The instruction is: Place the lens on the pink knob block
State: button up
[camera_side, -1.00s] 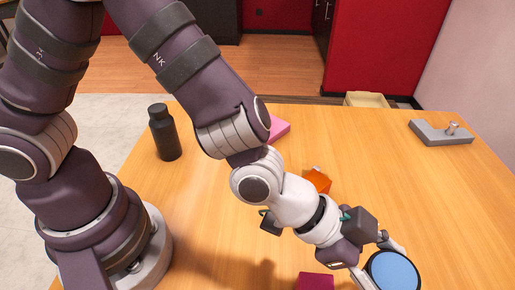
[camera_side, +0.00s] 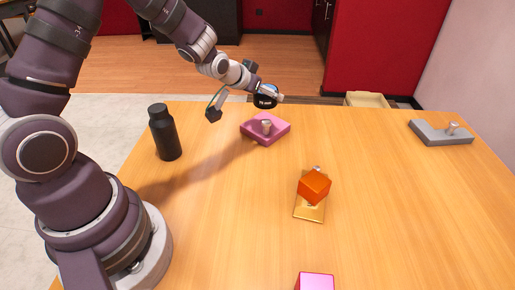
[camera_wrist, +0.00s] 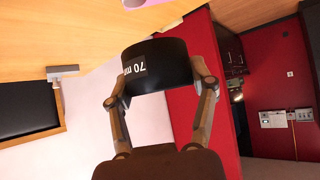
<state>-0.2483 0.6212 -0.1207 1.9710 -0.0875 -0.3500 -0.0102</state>
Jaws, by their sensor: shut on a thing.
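The lens (camera_side: 265,101) is a short black cylinder with white lettering. In the wrist view the lens (camera_wrist: 165,70) fills the space between the two fingers and reads "70 mm". My gripper (camera_side: 268,94) is shut on its sides; its fingers (camera_wrist: 160,92) show on both sides of it. The block is not clearly seen in the wrist view.
A black bottle (camera_side: 164,138) stands left of the pink block. An orange cube (camera_side: 314,188) rests on a gold piece (camera_side: 310,213) mid-table. A magenta cube (camera_side: 316,281) is at the front. A grey knob block (camera_side: 440,134) sits at the far right. The right side is mostly clear.

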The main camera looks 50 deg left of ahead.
aim_at(265, 120)
notch_tip(265, 120, down, 4)
jog(key=shift+f, duration=0.15)
jog(key=shift+f, duration=0.15)
jog(key=o, duration=1.2)
